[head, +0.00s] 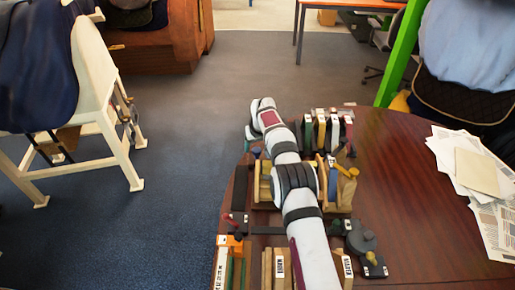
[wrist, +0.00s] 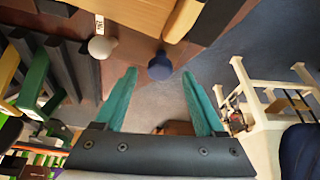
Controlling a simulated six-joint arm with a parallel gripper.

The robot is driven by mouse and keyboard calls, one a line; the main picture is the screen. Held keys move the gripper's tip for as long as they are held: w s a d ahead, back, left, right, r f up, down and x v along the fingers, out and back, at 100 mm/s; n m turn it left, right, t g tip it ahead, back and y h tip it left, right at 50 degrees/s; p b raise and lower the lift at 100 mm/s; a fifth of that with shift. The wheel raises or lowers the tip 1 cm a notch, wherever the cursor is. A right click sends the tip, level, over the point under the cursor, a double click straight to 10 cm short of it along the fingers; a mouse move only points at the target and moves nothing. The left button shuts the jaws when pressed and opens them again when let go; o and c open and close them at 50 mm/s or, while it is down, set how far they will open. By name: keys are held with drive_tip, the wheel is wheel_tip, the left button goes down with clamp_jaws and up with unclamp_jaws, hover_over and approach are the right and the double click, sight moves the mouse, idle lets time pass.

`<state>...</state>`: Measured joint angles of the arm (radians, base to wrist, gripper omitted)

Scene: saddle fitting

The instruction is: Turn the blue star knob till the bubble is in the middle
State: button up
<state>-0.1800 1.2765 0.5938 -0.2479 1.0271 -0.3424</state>
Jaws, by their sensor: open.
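A dark blue knob (wrist: 160,66) shows in the upper middle of the wrist view, by the edge of a pale wooden block. Its lobes are too small to make out. My gripper (wrist: 160,72) has two teal fingers spread wide and empty. The knob appears between the fingertips, with clear space on both sides; I cannot tell whether it is at their depth. In the head view my white arm reaches over the fixtures and hides its own gripper. No bubble or level vial can be made out in either view.
A white round knob (wrist: 100,48) is left of the blue one, near green and grey racks. In the head view, wooden fixtures and clamps crowd the brown table (head: 408,215) around my arm. Papers (head: 475,180) lie at the right. A cream wooden stand (head: 105,95) is on the left floor.

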drive_tip(key=shift+w+a+f, duration=0.1)
drive_tip(key=shift+w+f, duration=0.15)
drive_tip(key=shift+f, duration=0.4)
clamp_jaws()
